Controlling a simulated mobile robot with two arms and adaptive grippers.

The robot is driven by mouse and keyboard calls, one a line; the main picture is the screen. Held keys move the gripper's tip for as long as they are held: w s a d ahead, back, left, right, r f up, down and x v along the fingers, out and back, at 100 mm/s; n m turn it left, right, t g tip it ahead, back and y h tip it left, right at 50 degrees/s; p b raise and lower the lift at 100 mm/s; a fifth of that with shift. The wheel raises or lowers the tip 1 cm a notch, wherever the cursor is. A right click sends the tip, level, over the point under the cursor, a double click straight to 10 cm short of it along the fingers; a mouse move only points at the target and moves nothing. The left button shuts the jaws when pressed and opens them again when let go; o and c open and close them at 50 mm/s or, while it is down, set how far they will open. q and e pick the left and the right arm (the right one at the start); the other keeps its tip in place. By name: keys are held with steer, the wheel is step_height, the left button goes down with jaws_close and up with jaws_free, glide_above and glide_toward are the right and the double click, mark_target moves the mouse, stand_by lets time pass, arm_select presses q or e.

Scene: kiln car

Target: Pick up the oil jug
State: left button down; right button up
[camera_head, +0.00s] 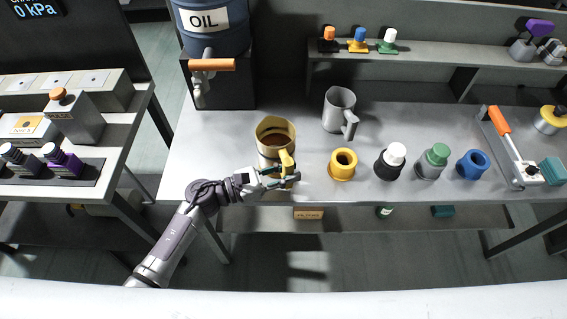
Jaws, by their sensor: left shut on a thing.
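The oil jug, which I take to be the yellow-tan jug (273,137) with brown content and a yellow handle, stands on the grey bench left of centre, below the oil barrel (214,30) with its orange-handled tap. My left gripper (287,176) is at the jug's near side, shut on the yellow handle. The fingers partly cover the handle's lower end. The jug looks upright; whether its base touches the bench cannot be told. A second, grey jug (339,108) stands to the right, farther back. My right gripper is not in view.
On the bench (228,145) right of the jug stand a yellow ring (343,164), a black pot with a white top (391,161), a green one (432,161) and a blue one (472,164). A lever device (511,147) is at far right. A shelf (430,54) runs behind.

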mark_target(283, 165)
arm_select(q)
steer(key=shift+r, duration=0.2)
step_height(283, 165, up, 4)
steer(key=shift+f, duration=0.2)
steer(key=s+d+r, duration=0.2)
steer(key=d+r, duration=0.1)
steer(key=d, duration=0.2)
steer(key=s+d+r+p, duration=0.1)
steer(key=s+d+r, duration=0.1)
steer(key=d+r, duration=0.2)
steer(key=shift+s+d, duration=0.25)
steer(key=shift+d, duration=0.65)
steer(key=shift+r, duration=0.1)
steer(key=c, duration=1.5)
jaws_free()
steer(key=shift+c, duration=0.2)
jaws_close()
